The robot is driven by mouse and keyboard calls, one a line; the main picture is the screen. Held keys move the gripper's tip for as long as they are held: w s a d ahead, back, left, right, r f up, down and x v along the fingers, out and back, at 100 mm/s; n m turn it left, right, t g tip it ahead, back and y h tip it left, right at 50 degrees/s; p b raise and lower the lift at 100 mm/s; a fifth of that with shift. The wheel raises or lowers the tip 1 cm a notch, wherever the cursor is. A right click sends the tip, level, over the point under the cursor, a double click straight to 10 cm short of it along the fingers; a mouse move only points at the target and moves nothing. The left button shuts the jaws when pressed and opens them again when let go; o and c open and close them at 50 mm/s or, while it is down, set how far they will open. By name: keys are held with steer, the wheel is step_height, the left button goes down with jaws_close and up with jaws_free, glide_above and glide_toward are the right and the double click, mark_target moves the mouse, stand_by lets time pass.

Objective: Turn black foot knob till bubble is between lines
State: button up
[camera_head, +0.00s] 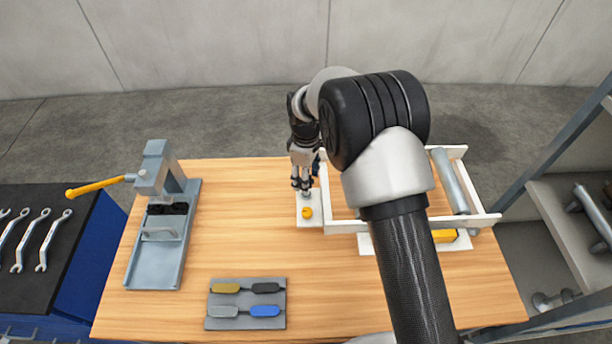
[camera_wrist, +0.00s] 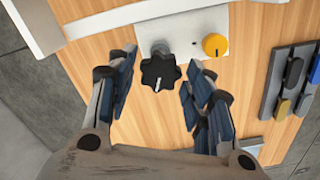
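The black foot knob (camera_wrist: 160,73), lobed with a white mark on its face, is on a white plate (camera_wrist: 185,22) in the wrist view. My gripper (camera_wrist: 160,78) is open, with its blue-padded fingers on either side of the knob and a visible gap to each. A yellow knob (camera_wrist: 214,45) with a dark line sits beside the black one. No bubble or lines can be made out; a yellow bar (camera_head: 444,236) shows partly behind my arm.
A white frame (camera_head: 345,227) with a grey roller (camera_head: 449,181) stands to the right. A grey lever press (camera_head: 163,225) with a yellow handle is at the left. A grey tray (camera_head: 246,318) with coloured tags lies in front. The middle left of the wooden bench is clear.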

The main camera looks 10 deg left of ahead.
steer(key=shift+o, duration=0.7)
step_height(320, 180, up, 12)
stand_by(0.9)
stand_by(0.6)
